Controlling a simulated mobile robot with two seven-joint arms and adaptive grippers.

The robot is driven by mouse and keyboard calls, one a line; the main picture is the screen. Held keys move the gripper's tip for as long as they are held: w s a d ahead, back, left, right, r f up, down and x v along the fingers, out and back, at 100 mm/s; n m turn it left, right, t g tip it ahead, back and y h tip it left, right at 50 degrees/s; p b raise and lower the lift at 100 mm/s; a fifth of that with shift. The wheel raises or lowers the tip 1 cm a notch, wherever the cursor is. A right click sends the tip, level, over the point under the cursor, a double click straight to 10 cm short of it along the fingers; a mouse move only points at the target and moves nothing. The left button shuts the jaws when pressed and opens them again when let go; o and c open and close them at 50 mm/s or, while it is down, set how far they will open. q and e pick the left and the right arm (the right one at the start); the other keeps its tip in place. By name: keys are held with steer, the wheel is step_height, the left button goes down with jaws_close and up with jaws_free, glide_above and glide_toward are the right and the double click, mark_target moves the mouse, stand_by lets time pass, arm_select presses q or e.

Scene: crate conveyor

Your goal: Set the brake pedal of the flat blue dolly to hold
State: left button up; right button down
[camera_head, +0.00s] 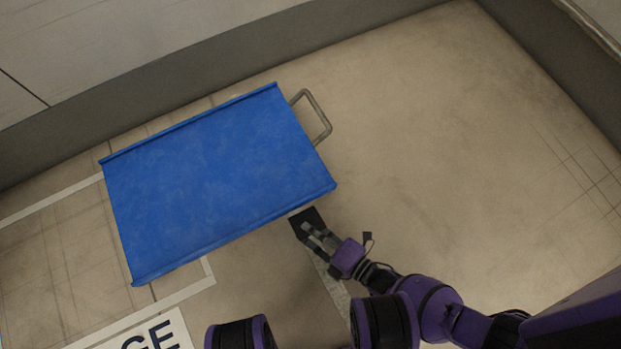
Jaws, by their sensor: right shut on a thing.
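The flat blue dolly (215,175) lies on the floor left of centre, with a grey metal handle loop (328,118) at its right end. A small black brake pedal (303,217) sticks out by its near right corner. My right gripper (311,231) reaches in from the lower right and is shut on the pedal, its fingers over the pedal's near part. The fingers partly hide the pedal, and I cannot tell from its tilt whether it is set. My left gripper is not in view.
White floor lines (185,293) run under and in front of the dolly, with a white sign with black letters (150,335) at the bottom left. A grey wall base (190,72) runs behind the dolly. The floor to the right is clear.

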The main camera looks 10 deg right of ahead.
steer(key=shift+d+f+t+b, duration=0.1)
steer(key=shift+f+t+b, duration=0.45)
steer(key=shift+b, duration=0.15)
steer(key=shift+y, duration=0.3)
steer(key=shift+r, duration=0.1)
steer(key=c, duration=1.9)
jaws_free()
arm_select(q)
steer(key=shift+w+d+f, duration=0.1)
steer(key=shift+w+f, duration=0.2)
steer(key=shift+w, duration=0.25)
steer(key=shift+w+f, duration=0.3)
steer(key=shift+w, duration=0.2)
arm_select(e)
steer(key=shift+o, duration=0.2)
steer(key=shift+s, duration=0.1)
steer(key=shift+s+d, duration=0.1)
steer(key=shift+s, duration=0.05)
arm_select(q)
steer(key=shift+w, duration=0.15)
arm_select(e)
steer(key=shift+v, duration=3.5)
